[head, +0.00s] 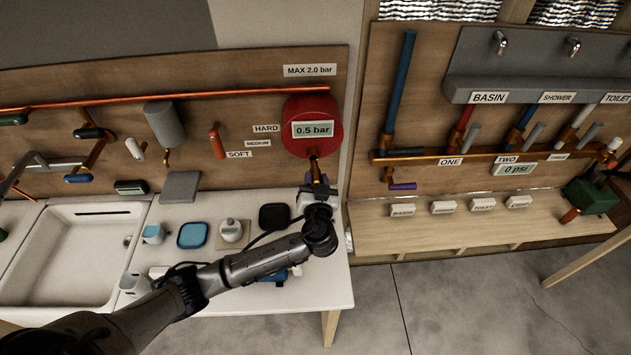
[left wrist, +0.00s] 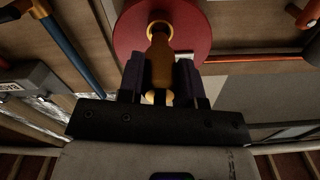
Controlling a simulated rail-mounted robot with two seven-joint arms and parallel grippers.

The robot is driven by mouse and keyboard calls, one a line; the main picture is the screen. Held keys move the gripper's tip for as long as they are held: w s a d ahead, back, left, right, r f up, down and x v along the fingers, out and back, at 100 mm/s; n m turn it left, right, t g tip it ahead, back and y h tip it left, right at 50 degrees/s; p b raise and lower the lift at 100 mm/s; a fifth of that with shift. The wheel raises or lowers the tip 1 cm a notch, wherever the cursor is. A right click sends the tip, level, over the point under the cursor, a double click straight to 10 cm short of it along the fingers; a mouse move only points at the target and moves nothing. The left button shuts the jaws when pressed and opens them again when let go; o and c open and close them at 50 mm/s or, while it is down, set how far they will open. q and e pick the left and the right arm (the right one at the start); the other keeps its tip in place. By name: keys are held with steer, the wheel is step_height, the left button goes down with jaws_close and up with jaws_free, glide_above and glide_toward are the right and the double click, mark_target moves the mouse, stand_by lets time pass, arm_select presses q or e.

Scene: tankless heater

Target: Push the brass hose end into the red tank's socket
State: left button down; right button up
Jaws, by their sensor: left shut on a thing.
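The red tank (head: 324,108) is mounted on the wooden board, with a display reading 0.5 bar. It also shows at the top of the left wrist view (left wrist: 196,16). My left gripper (head: 316,187) is just below the tank. It is shut on the brass hose end (left wrist: 161,66), which stands between the two dark fingers. The hose end points at the tank's ring-shaped brass socket (left wrist: 160,27), and its tip overlaps the socket's lower rim in the left wrist view. I cannot tell how deep it sits. The right gripper is not in view.
A copper pipe (head: 170,97) runs along the board to the tank. The white counter (head: 310,285) below holds a black pad, a small round gauge and a blue sponge. A white sink (head: 75,260) is at left. A pipe board with valves stands at right.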

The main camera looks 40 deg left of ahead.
mark_target(315, 170)
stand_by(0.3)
arm_select(q)
steer(key=shift+b, duration=0.3)
stand_by(0.4)
steer(key=shift+w+a+b, duration=0.35)
steer(key=shift+w+a, duration=0.05)
stand_by(0.4)
steer(key=shift+b+x, duration=0.45)
steer(key=shift+x, duration=0.45)
steer(key=shift+w+a+b, duration=0.35)
steer(key=shift+w, duration=0.05)
steer(key=c, duration=0.7)
jaws_free()
